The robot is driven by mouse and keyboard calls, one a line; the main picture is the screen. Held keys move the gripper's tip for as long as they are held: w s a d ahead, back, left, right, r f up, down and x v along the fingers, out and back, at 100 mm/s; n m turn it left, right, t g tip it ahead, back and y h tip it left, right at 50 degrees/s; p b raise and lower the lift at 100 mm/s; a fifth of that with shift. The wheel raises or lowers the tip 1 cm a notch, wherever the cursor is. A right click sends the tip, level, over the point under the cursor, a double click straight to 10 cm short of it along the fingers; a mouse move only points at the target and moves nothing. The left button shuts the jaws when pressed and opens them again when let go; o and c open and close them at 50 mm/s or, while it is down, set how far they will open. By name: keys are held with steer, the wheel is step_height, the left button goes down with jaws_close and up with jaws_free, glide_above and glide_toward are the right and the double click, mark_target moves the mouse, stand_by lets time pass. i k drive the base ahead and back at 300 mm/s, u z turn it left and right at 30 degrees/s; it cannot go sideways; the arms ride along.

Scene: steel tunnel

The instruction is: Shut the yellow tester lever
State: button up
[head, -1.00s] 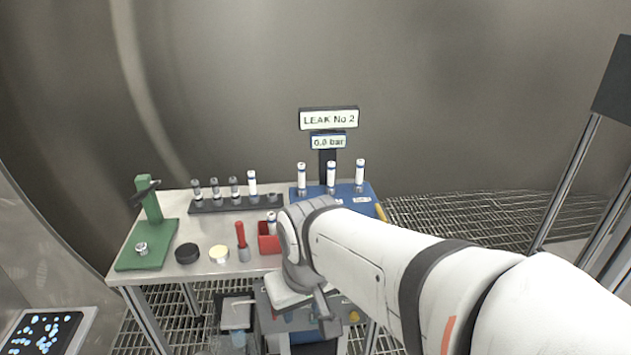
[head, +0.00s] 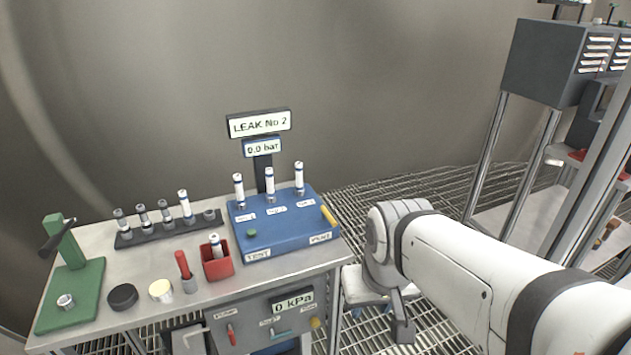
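The yellow lever (head: 329,215) is at the right side of the blue tester (head: 265,239) on the bench. It is short in this view and looks tilted; I cannot tell its exact position. The blue tester carries three upright white cylinders along its back and a green button (head: 252,233). My gripper (head: 403,331) hangs to the right of the bench, apart from the lever and lower in the picture. Its fingers are small and partly hidden by my wrist, so I cannot tell whether they are open.
A sign reading LEAK No 2 (head: 259,123) stands behind the tester. A red bin (head: 217,266), a dark rack (head: 150,234) and a green press (head: 75,293) are to the left. A grey cabinet (head: 558,62) on metal legs is at right. Grating floor lies between.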

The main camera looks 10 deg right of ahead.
mark_target(325, 214)
steer(key=u, duration=0.05)
steer(key=i, duration=1)
steer(key=z, duration=0.05)
